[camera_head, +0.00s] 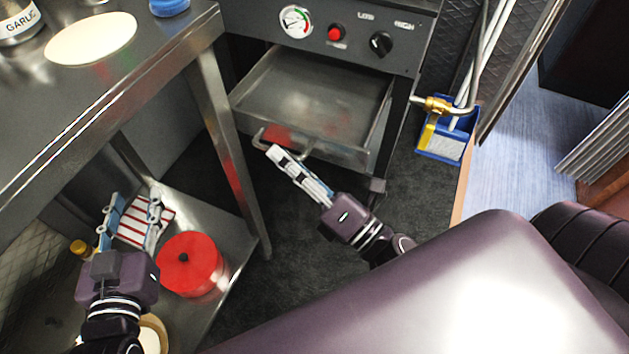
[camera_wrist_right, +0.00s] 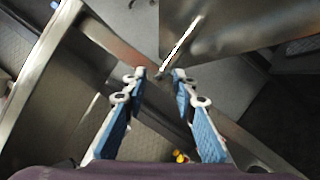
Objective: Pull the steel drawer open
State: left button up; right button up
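The steel drawer (camera_head: 318,92) stands pulled out below the dark control panel, and its inside looks empty. Its bar handle (camera_head: 313,150) runs along the front. My right gripper (camera_head: 280,156) is at the left part of this handle, its fingertips overlapping it in the head view. In the right wrist view my right gripper (camera_wrist_right: 158,76) has its blue-padded fingers apart, with a bright thin edge just beyond the tips. Whether the fingers touch the handle is unclear. My left gripper (camera_head: 130,215) is open and empty over the lower shelf at the left.
A red lidded pot (camera_head: 191,264) sits on the lower steel shelf (camera_head: 236,262), beside my left gripper. A steel table leg (camera_head: 228,142) stands left of the drawer. A blue bin (camera_head: 447,138) hangs at the right. The dark floor before the drawer is clear.

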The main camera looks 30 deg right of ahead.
jog(key=v, duration=0.9)
jog(key=shift+s, duration=0.1)
